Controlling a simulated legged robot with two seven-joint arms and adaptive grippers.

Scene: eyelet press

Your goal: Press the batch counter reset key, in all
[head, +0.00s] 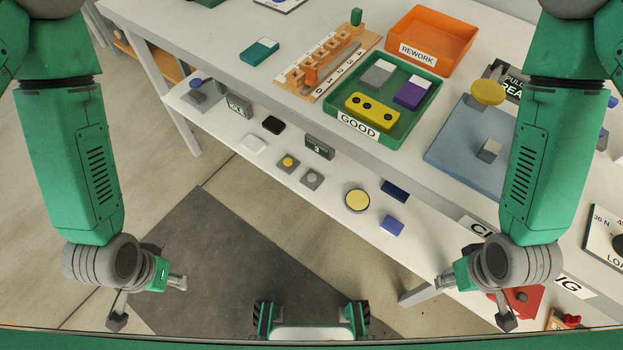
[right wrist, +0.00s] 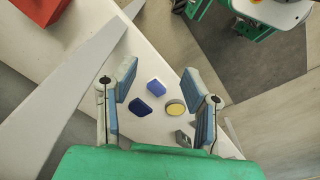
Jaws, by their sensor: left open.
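On the lower shelf in the head view stands a small dark counter display (head: 319,147) reading what looks like 3. In front of it are a yellow button on a grey base (head: 288,162) and a grey button on a grey base (head: 312,179). A second display (head: 238,105) stands further left, near a blue-topped grey box (head: 195,87). I cannot tell which key is the batch counter reset. My left gripper (head: 180,283) is open, left of the shelf and apart from it. My right gripper (head: 446,284) is open and empty; its spread fingers show in the right wrist view (right wrist: 160,68).
The tabletop above carries a green GOOD tray (head: 401,138) and an orange REWORK bin (head: 430,40).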

